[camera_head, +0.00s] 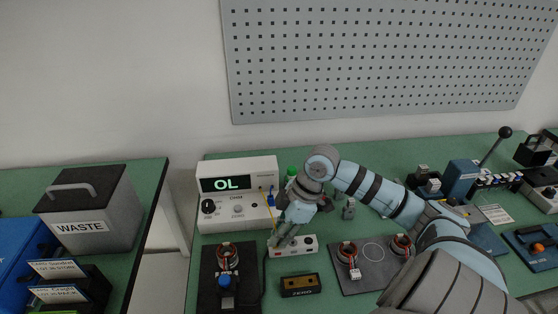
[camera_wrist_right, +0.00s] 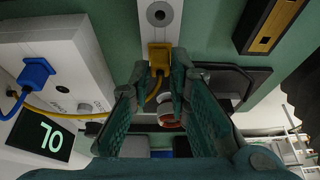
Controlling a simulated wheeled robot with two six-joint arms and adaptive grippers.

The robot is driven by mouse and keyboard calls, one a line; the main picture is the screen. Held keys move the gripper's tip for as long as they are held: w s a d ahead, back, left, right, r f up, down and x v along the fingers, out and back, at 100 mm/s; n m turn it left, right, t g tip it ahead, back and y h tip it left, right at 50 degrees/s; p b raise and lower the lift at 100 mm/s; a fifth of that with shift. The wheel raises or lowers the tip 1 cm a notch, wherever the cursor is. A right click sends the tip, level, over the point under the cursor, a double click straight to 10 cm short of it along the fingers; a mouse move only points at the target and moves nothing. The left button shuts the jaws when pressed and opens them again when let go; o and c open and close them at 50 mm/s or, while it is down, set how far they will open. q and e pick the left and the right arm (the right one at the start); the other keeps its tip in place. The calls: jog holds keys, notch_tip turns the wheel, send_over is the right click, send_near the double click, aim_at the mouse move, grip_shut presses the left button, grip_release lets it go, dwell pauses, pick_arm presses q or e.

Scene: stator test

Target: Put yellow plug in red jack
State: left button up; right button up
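The yellow plug (camera_wrist_right: 160,54) sits between the fingertips of my right gripper (camera_wrist_right: 162,66), which are close along both its sides. The plug's front end is against the white jack block (camera_wrist_right: 160,30); whether it is fully seated, I cannot tell. In the head view my right gripper (camera_head: 281,240) reaches down to the left part of the white jack block (camera_head: 306,249). A small red spot (camera_head: 278,253) shows at its left end. The red jack's opening is hidden. A grey round socket (camera_wrist_right: 159,14) on the block is uncovered. My left gripper is not in view.
A meter (camera_head: 238,190) reading OL stands behind, with a blue plug (camera_wrist_right: 35,73) in its front. A yellow cable (camera_wrist_right: 60,112) runs between meter and plug.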

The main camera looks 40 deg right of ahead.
jog(key=o, duration=0.3)
jog(key=shift+o, duration=0.2)
jog(key=shift+r, duration=0.1)
notch_tip(320, 180, up, 10)
dwell(0.8)
